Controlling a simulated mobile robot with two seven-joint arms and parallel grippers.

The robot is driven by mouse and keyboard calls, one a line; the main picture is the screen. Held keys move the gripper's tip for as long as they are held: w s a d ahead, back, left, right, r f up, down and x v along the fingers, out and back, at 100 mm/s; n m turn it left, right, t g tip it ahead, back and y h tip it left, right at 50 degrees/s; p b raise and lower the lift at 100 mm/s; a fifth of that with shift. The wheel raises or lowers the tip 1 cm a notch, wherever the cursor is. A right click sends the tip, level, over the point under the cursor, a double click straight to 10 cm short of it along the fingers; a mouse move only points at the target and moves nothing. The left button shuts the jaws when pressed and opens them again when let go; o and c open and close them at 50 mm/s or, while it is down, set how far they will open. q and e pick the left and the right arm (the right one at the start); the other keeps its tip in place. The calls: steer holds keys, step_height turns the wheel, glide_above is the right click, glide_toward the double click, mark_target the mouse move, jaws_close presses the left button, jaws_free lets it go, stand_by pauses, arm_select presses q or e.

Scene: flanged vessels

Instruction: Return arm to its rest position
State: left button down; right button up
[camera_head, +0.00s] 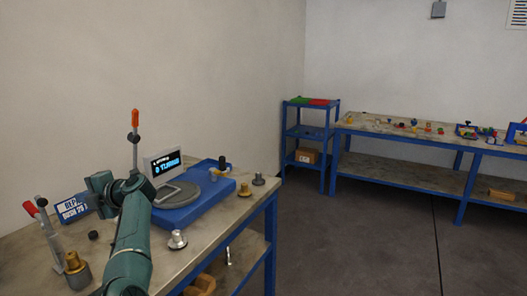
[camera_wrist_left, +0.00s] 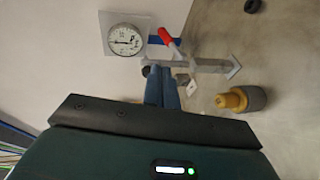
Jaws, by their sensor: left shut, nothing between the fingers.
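My left arm (camera_head: 130,245) rises from the bottom of the head view and bends left over the workbench (camera_head: 212,255). Its gripper is hard to make out there, beside a blue sign. In the left wrist view my left gripper (camera_wrist_left: 161,84) shows two blue fingers together, with nothing between them. A grey stand with a red-handled lever (camera_wrist_left: 168,38) lies just beyond the fingertips; I cannot tell whether they touch. A brass-topped grey vessel (camera_wrist_left: 240,100) stands to their right. My right gripper is not in view.
A blue device (camera_head: 190,205) with a lit display (camera_head: 167,163) and several small flanged parts stand on the bench. An upright rod with an orange tip (camera_head: 135,120) rises behind my arm. A blue shelf (camera_head: 308,132) and long table (camera_head: 400,165) stand farther right, beyond open floor.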

arm_select(q)
steer(key=s+d+f+m+t+h, duration=0.6)
steer(key=d+f+m+t, duration=0.25)
steer(key=m, duration=0.55)
steer(key=s+d+f+m+t+h, duration=0.65)
steer(key=d+f+m, duration=0.35)
steer(key=m, duration=0.5)
steer(key=s+d+f+m+g+h, duration=0.1)
steer(key=s+d+f+m+g, duration=0.1)
steer(key=s+d+f, duration=0.2)
steer(key=s+d+f+m+g+h, duration=0.2)
steer(key=s+d, duration=0.4)
steer(key=s, duration=0.5)
steer(key=s+d+f+m+g+h, duration=0.2)
steer(key=s+d+f+m+g, duration=0.1)
steer(key=s+f, duration=0.3)
steer(key=shift+s+d+g, duration=0.3)
steer(key=shift+s+d, duration=0.6)
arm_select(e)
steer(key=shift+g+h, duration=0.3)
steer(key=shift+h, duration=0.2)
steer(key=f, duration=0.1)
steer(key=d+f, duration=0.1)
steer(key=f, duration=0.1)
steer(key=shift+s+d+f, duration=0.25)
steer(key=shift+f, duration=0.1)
